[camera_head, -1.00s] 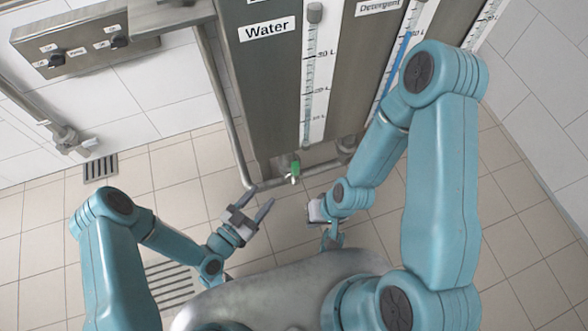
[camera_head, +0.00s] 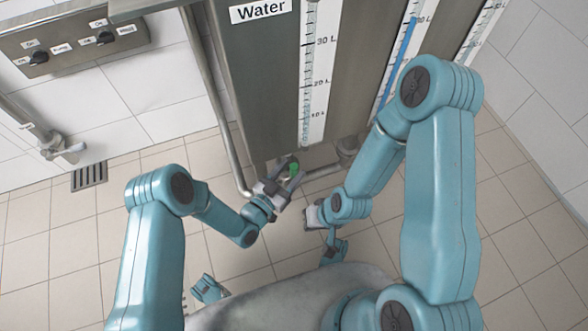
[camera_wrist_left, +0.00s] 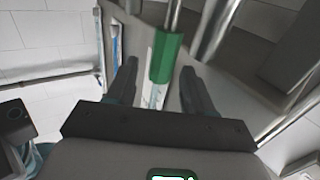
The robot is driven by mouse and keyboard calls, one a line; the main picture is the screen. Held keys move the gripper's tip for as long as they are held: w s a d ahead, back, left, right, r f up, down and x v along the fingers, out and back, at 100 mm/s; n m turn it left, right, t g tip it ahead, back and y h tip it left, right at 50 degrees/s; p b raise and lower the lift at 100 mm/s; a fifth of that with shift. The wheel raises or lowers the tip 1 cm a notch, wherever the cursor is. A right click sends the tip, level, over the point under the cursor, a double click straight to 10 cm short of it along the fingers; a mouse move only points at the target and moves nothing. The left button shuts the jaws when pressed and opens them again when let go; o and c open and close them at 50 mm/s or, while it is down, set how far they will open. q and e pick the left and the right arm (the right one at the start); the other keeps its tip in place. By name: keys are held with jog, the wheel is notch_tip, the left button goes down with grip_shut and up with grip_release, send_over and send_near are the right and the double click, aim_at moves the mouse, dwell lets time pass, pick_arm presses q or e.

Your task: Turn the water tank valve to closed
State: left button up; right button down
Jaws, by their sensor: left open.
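The water tank (camera_head: 255,80) with its "Water" label (camera_head: 262,11) stands at the top middle in the head view. Its valve has a green handle (camera_head: 293,169) at the tank's foot. My left gripper (camera_head: 283,178) is open at the handle, which lies partly behind it. In the left wrist view, the green handle (camera_wrist_left: 166,58) shows between the two open fingers of my left gripper (camera_wrist_left: 159,68), with a visible gap on each side. My right gripper (camera_head: 314,214) is below and right of the valve, small and partly hidden by its arm, so its jaws are unclear.
Pipes run beside and below the tank; one vertical pipe (camera_head: 215,95) is left of it. A switch panel (camera_head: 75,48) and a wall tap (camera_head: 62,148) are at the left. A floor drain (camera_head: 89,176) lies below the tap. The tiled floor around is free.

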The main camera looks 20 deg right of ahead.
pick_arm(q)
jog(key=shift+x, duration=1.05)
jog(key=shift+c, duration=0.3)
grip_shut()
